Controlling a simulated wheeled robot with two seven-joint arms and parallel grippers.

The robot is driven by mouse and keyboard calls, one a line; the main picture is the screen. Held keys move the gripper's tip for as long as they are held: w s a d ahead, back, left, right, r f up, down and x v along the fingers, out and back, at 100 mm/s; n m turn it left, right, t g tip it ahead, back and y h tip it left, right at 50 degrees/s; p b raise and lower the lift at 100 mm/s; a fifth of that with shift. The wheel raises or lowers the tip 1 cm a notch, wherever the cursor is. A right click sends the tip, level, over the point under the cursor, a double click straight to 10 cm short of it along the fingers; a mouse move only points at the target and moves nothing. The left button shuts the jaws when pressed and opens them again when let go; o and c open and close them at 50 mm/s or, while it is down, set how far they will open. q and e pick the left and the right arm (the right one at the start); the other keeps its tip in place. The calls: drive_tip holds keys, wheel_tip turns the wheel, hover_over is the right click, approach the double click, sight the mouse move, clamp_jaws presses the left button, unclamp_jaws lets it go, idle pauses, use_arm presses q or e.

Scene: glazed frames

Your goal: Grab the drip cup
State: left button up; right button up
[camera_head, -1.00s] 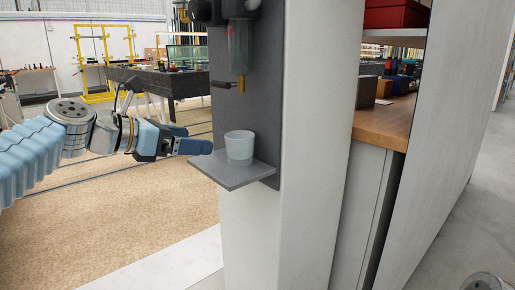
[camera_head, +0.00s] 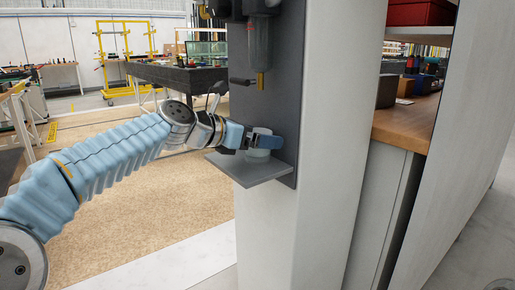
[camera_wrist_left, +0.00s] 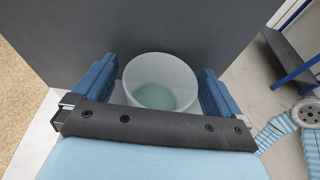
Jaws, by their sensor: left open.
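The drip cup (camera_head: 258,151) is a pale, translucent cup standing upright on a small grey shelf (camera_head: 245,174) fixed to a dark panel. My left gripper (camera_head: 262,140) is at the cup, its fingers partly covering it in the head view. In the left wrist view the cup (camera_wrist_left: 160,84) stands between the two open blue fingers of the left gripper (camera_wrist_left: 158,85), with its open rim facing the camera. Its inside looks pale green. The right gripper is not in view.
A dispenser with a clear cylinder (camera_head: 258,45) and a brass-coloured spout (camera_head: 261,80) hangs on the dark panel (camera_head: 288,100) above the cup. A white wall (camera_head: 335,150) stands to the right. Open floor (camera_head: 150,215) lies left of the shelf.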

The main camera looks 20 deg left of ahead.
use_arm(q)
drive_tip(key=c, duration=1.2)
